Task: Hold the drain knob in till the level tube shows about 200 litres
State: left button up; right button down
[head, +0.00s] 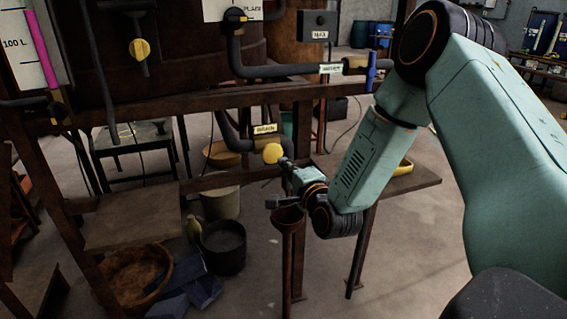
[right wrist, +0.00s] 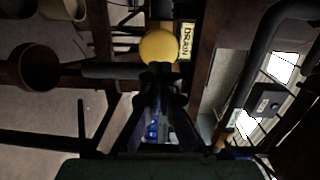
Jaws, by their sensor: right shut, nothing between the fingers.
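The round yellow drain knob (head: 272,153) sits on the dark drain pipe under the vat, beside a DRAIN label (head: 265,129). My right gripper (head: 284,161) is shut and empty, with its fingertips at the knob. In the right wrist view, the knob (right wrist: 159,46) lies straight ahead of the closed fingertips (right wrist: 160,72). They look touching or nearly so; I cannot tell whether the knob is pressed in. The level tube (head: 41,47) at the upper left holds pink liquid reaching above the 100 L mark. The liquid's top is not clear near the frame edge. My left gripper is not in view.
A rusty funnel (head: 289,215) on a post stands below my right gripper. A black bucket (head: 222,247) and a brown basin (head: 134,277) stand on the floor. A pipe with a blue-handled valve (head: 371,72) runs above. Rusty frame beams surround the knob.

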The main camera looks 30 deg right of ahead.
jog(key=s+a+p, duration=0.1)
jog(key=s, duration=0.6)
jog(key=shift+s+r, duration=0.2)
jog(key=shift+s, duration=0.15)
jog(key=shift+s, duration=0.15)
